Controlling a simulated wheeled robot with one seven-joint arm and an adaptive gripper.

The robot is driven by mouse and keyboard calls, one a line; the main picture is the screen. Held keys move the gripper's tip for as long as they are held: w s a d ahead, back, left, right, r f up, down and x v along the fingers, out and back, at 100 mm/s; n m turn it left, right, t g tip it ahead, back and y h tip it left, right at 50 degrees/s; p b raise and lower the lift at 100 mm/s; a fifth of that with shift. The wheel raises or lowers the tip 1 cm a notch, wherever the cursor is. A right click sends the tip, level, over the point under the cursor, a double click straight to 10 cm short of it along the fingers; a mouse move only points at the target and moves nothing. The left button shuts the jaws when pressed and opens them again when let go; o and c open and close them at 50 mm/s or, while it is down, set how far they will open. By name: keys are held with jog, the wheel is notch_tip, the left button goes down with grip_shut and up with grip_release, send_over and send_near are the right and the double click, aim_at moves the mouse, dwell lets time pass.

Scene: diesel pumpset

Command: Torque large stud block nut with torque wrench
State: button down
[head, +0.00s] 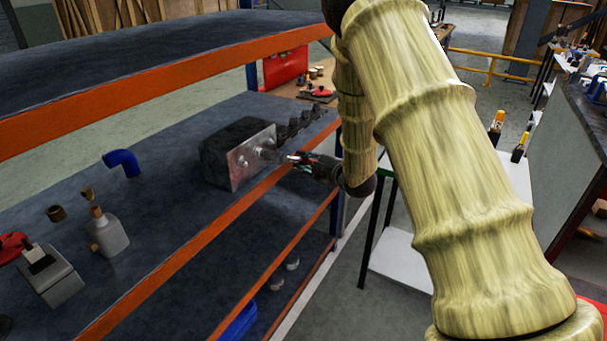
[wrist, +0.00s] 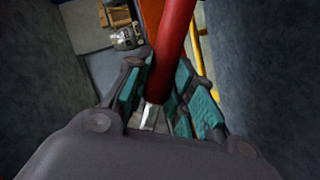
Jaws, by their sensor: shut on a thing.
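The large stud block (head: 238,168), a dark block with a bright metal front plate, sits on the middle shelf. Studs or nuts stand out from its plate, too small to tell apart. My gripper (head: 298,159) is just right of the plate, close to the shelf's front edge. In the wrist view my gripper (wrist: 165,92), with teal pads, is shut on a red rod-like handle, apparently the torque wrench (wrist: 174,38). A short bright metal piece shows between the fingers. The wrench's working end and any contact with a nut cannot be made out.
The blue shelf (head: 150,215) has an orange front beam, with another shelf above (head: 150,50). Several dark parts (head: 300,120) line the shelf behind the block.

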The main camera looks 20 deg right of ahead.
jog(key=r+n+b, duration=0.1)
jog(key=r+n+t+b, duration=0.1)
jog(key=w+d+r+n+b, duration=0.1)
jog(key=r+b, duration=0.1)
jog(key=shift+d, duration=0.1)
notch_tip(320, 180, up, 3)
jog(key=n+t+b, duration=0.1)
jog(key=n+b, duration=0.1)
jog(key=b, duration=0.1)
jog(key=shift+w+d+r, duration=0.1)
jog(key=shift+d+r, duration=0.05)
jog(key=shift+r, duration=0.05)
jog(key=shift+w, duration=0.15)
jog(key=shift+w+a+r+b, duration=0.1)
jog(key=shift+w+a+b, duration=0.25)
jog(key=shift+w+a, duration=0.2)
dwell(1.7)
jog(key=shift+s, duration=0.1)
jog(key=shift+f+m+p, duration=0.7)
jog(key=shift+f+p, duration=0.2)
jog(key=shift+f, duration=0.25)
